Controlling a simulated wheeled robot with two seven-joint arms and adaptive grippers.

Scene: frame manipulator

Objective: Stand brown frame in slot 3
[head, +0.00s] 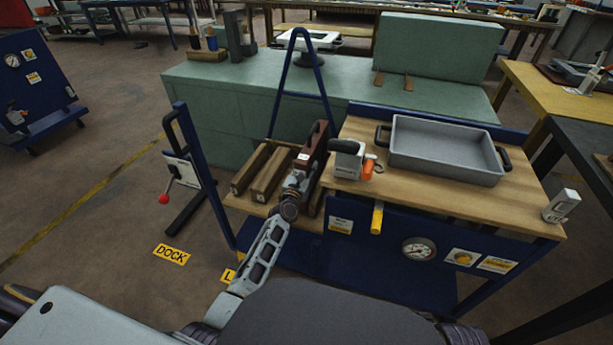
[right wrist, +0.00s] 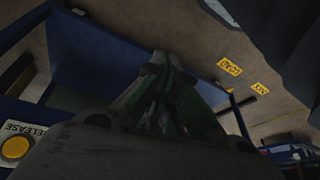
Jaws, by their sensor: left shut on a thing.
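The brown frame (head: 318,139) is a dark reddish-brown piece standing on edge at the left side of the wooden cart top. My left gripper (head: 302,168) is shut on its near end and hides part of it. The slot numbers are too small to read, and I cannot tell whether the frame rests in a slot. My right gripper (right wrist: 160,85) shows only in the dark right wrist view, its finger opening unclear.
A grey tray (head: 445,150) with dark handles sits on the cart top. A grey and orange tool (head: 350,160) lies close right of the brown frame. A blue A-shaped bar (head: 278,85) rises behind the rails. A blue post (head: 205,175) stands left. Green cabinets (head: 225,110) are behind.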

